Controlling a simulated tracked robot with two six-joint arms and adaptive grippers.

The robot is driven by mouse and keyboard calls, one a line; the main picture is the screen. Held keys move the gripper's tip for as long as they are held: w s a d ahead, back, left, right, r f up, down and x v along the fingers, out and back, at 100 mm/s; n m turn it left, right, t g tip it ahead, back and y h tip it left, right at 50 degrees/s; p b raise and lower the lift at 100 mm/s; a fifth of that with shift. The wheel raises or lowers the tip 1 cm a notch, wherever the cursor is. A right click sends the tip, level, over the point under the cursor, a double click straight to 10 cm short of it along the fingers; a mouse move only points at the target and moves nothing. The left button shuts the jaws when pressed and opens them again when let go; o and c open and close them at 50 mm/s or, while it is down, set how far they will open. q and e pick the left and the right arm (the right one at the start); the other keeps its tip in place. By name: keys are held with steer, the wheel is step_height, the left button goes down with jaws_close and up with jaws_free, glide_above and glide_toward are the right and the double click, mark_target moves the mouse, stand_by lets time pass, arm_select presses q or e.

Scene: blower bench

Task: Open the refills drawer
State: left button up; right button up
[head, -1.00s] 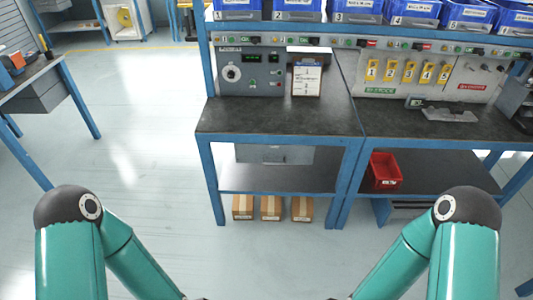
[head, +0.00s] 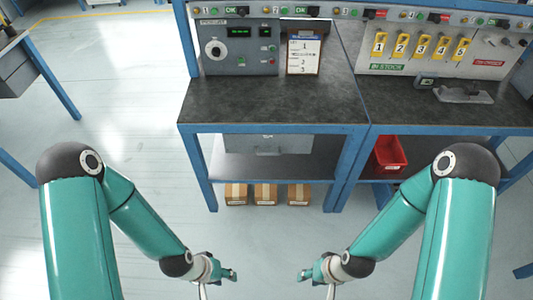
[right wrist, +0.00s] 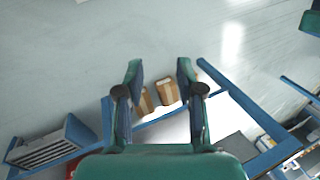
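A grey drawer unit (head: 268,144) hangs under the left part of the workbench, its top hidden by the bench edge. It seems closed; no label on it is readable. Another grey drawer unit (head: 14,68) is under the side table at the far left. I cannot tell by label which is the refills drawer. My left gripper (head: 232,275) is in front of the bench, apart from it; its fingers are too unclear to judge. My right gripper (head: 303,275) is also in front of the bench. In the right wrist view its fingers (right wrist: 159,72) are spread with nothing between.
The bench (head: 270,100) carries a control panel (head: 240,47) and a clipboard (head: 304,52). A red bin (head: 388,157) stands on the lower shelf. Several cardboard boxes (head: 265,194) stand on the floor beneath. Blue legs frame the shelf. Floor in front is clear.

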steer(key=n+t+y+b, duration=0.2)
steer(key=n+t+b, duration=1.2)
steer(key=n+b, duration=1.5)
glide_toward(267, 154)
steer(key=w+a+m+b, duration=0.1)
steer(key=w+b, duration=0.1)
steer(key=w, duration=0.1)
steer(key=w+a+f+m+b, duration=0.1)
steer(key=w+m+b, duration=0.1)
steer(key=w+b, duration=0.1)
steer(key=w+a+f+m+b, duration=0.1)
steer(key=w+m+b, duration=0.1)
steer(key=w, duration=0.1)
steer(key=shift+w+a+f, duration=0.25)
steer(key=shift+a, duration=0.05)
jaws_close()
